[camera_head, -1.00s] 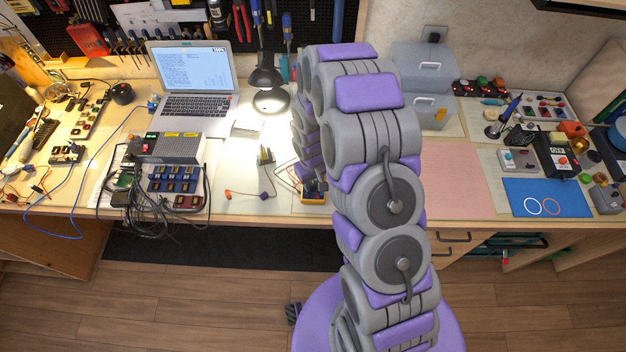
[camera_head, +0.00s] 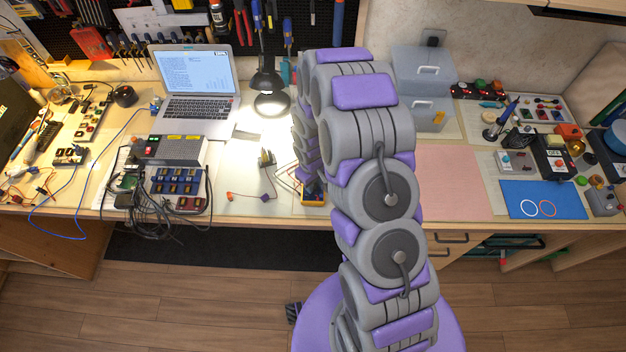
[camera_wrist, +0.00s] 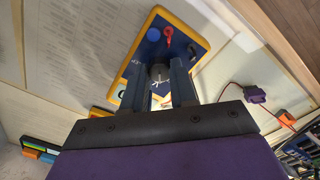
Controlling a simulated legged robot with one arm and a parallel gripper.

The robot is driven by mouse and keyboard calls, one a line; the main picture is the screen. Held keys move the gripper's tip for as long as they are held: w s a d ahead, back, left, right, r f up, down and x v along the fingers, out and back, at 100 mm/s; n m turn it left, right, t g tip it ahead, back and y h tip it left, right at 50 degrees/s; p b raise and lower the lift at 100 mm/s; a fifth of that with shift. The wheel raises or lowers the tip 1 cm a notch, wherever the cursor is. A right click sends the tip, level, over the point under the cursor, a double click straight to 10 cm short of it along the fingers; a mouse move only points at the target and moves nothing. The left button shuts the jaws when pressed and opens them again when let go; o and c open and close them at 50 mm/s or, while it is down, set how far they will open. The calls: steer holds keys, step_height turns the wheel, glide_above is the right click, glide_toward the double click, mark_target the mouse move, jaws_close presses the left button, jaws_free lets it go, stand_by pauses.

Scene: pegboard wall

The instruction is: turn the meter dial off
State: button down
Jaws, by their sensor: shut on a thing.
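The meter (camera_wrist: 192,30) is a dark blue box with a yellow-orange rim, seen in the wrist view just past my fingers. Its dial (camera_wrist: 159,73) is a dark round knob with white marks, between my fingertips. My gripper (camera_wrist: 164,84) is shut on the dial, one finger on each side. A red plug (camera_wrist: 180,37) sits on the meter's face above the dial. In the head view, the yellow edge of the meter (camera_head: 314,197) shows at the front of the bench, left of my arm. My arm hides the gripper and dial there.
The lamp (camera_head: 267,85) and laptop (camera_head: 195,85) stand behind and to the left on the bench. A small plug with wires (camera_head: 266,160) lies left of the meter. The pink mat (camera_head: 450,182) to the right is clear.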

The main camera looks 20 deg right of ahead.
steer(key=n+p, duration=0.2)
steer(key=n, duration=0.1)
steer(key=shift+s+r+p, duration=0.1)
steer(key=shift+r+p, duration=0.05)
steer(key=shift+p, duration=0.25)
steer(key=shift+n+p, duration=1.35)
steer(key=shift+n, duration=0.45)
steer(key=c, duration=0.9)
jaws_free()
steer(key=shift+s+a+r+p, duration=0.1)
steer(key=shift+r+p, duration=0.6)
steer(key=shift+r, duration=7.8)
